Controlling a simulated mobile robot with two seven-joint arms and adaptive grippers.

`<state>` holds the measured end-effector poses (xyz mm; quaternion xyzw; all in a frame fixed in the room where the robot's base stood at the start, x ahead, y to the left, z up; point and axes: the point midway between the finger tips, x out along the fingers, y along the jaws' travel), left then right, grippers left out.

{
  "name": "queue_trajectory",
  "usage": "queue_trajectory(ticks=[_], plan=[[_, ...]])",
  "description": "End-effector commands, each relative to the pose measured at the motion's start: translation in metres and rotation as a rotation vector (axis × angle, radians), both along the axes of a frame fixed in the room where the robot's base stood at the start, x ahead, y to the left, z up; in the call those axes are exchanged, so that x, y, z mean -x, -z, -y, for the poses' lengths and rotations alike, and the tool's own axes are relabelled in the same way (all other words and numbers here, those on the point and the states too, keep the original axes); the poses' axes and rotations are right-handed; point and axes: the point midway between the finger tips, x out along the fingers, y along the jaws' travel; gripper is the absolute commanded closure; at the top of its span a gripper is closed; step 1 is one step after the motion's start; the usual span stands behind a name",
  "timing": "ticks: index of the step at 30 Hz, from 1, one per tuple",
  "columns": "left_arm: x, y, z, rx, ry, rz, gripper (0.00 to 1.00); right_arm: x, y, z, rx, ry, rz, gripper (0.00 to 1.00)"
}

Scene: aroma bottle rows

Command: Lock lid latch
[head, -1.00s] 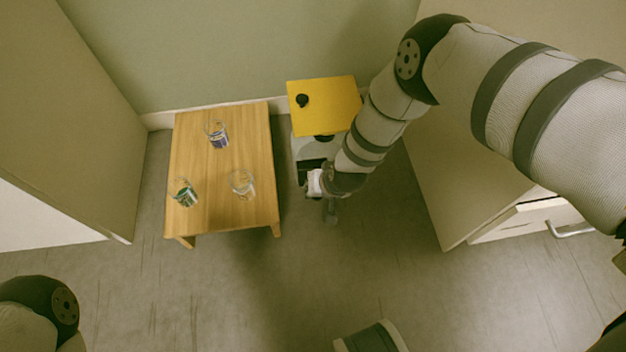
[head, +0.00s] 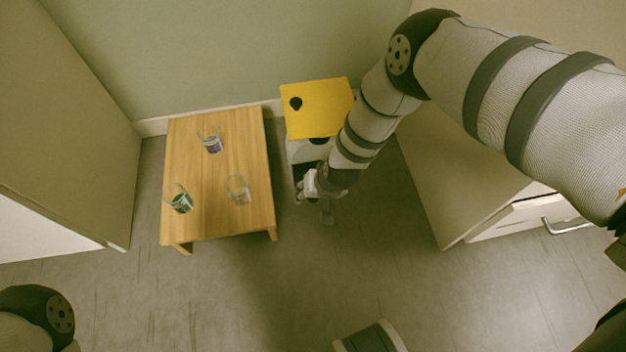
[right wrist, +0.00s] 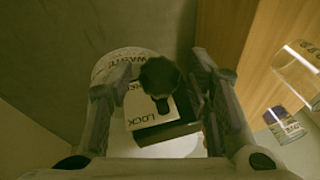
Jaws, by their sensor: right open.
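In the head view, a pale bin with a yellow lid (head: 322,112) stands by the back wall, to the right of the table. A small black knob sits on the lid. My right gripper (head: 306,188) is at the bin's near side, and my arm hides part of the bin. In the right wrist view, a white latch panel marked LOCK (right wrist: 136,106) has a dark lobed knob (right wrist: 161,76) in front of it. My right gripper (right wrist: 163,82) is open, its fingers on either side of this knob. I cannot tell if they touch it. My left gripper is not in view.
A wooden table (head: 222,220) stands left of the bin with three glass vessels: one with purple-blue (head: 211,142), one with green (head: 180,200), one clear (head: 238,190). A cabinet with a drawer (head: 515,215) is at the right. The floor in front is clear.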

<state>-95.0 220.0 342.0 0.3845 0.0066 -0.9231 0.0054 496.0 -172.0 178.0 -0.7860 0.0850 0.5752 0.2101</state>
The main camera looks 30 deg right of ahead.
Motion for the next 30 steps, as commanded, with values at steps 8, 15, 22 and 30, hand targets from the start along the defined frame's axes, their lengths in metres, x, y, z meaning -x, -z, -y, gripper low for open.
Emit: queue_trajectory(ticks=[8, 15, 22, 30], plan=[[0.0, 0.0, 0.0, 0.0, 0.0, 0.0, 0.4, 0.01, -0.034, 0.004, 0.0, 0.0, 0.001, 0.54], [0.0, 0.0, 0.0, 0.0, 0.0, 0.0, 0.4, 0.031, -0.092, 0.011, 0.0, 0.0, 0.001, 0.54], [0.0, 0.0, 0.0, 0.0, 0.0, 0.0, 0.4, 0.039, -0.113, 0.013, 0.0, 0.0, 0.0, 0.54], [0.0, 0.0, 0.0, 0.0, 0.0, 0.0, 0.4, 0.039, -0.113, 0.013, 0.0, 0.0, 0.0, 0.54]])
